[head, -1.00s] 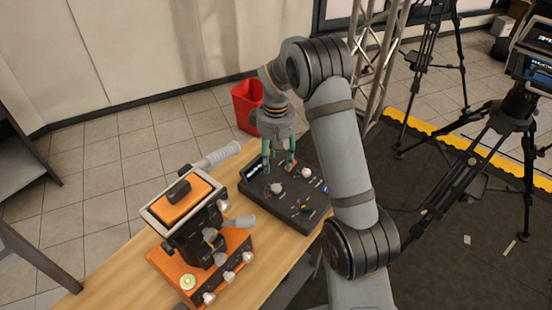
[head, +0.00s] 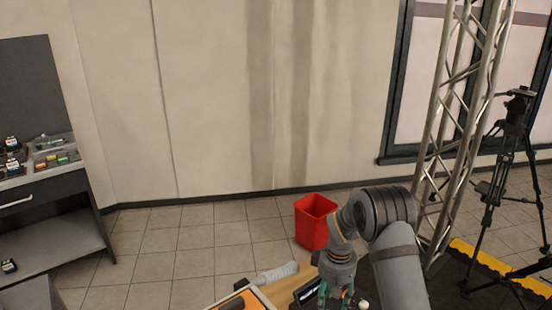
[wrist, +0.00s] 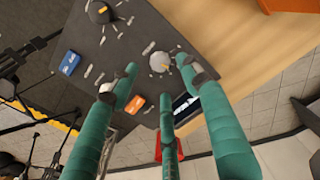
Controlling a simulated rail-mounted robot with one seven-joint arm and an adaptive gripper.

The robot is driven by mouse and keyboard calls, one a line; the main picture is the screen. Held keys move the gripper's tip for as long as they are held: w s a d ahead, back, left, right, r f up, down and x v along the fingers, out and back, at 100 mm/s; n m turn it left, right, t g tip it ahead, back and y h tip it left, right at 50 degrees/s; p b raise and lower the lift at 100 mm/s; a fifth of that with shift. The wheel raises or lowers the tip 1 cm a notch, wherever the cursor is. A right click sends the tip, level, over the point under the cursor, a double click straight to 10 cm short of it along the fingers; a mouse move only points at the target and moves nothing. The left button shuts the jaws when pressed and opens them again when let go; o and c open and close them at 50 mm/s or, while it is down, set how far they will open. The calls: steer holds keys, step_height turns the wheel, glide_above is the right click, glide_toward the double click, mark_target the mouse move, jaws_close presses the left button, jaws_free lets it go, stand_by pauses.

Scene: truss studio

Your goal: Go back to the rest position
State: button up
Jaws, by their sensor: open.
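My gripper (head: 337,298) is at the bottom of the head view, pointing down, its fingertips cut off by the frame edge. In the wrist view its teal fingers (wrist: 158,82) are spread apart with nothing between them. Beneath them is a dark control panel (wrist: 120,62) with a light grey knob (wrist: 159,62), a black knob (wrist: 99,12), a blue button (wrist: 69,63) and an orange button (wrist: 138,103). Only a small part of the panel (head: 306,291) shows in the head view. I cannot tell whether a fingertip touches the panel.
The wooden table (wrist: 240,38) carries the panel; an orange-topped device (head: 240,301) is partly visible on its left. A red bin (head: 314,222) stands on the floor behind. A metal truss (head: 452,120) and tripod (head: 515,170) stand at right, a shelf unit (head: 50,190) at left.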

step_height(320, 180, down, 6)
steer(key=shift+r, duration=0.2)
steer(key=shift+r+p, duration=0.2)
steer(key=shift+p, duration=0.5)
steer(key=shift+f+n+p, duration=0.1)
steer(key=shift+n+p, duration=0.55)
steer(key=shift+n, duration=0.25)
steer(key=shift+f, duration=0.1)
steer(key=shift+f+b, duration=0.1)
steer(key=shift+b, duration=0.2)
